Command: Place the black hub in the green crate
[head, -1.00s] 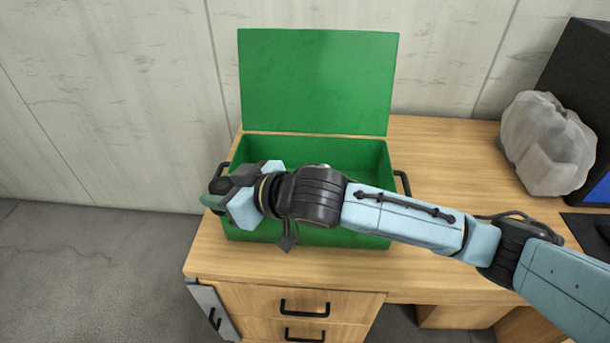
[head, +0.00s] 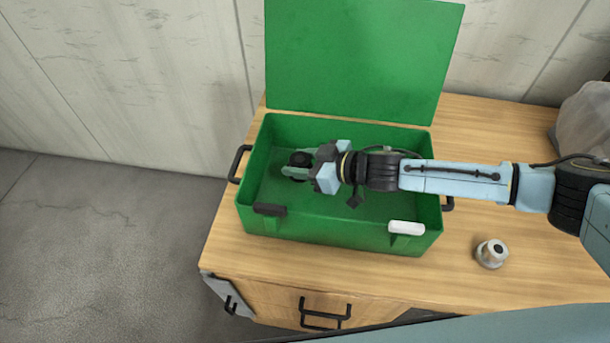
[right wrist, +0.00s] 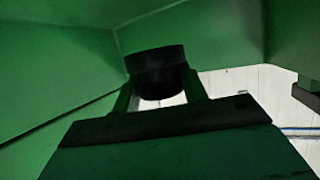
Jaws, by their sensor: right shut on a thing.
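The green crate (head: 330,232) stands on the wooden desk with its lid (head: 362,60) raised at the back. My right gripper (head: 298,168) is over the left half of the crate's opening, inside its outline in the head view. It is shut on the black hub (head: 300,159), a short dark cylinder. In the right wrist view the hub (right wrist: 158,72) sits between the fingertips, with green crate surfaces around it. I cannot tell how far the hub is above the crate floor. My left gripper does not show.
The crate has black side handles (head: 238,163) and one black and one white latch (head: 407,228) on its front. A small pale round part (head: 491,253) stands on the desk (head: 470,190) to the right. A translucent lumpy object (head: 585,125) is at the far right.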

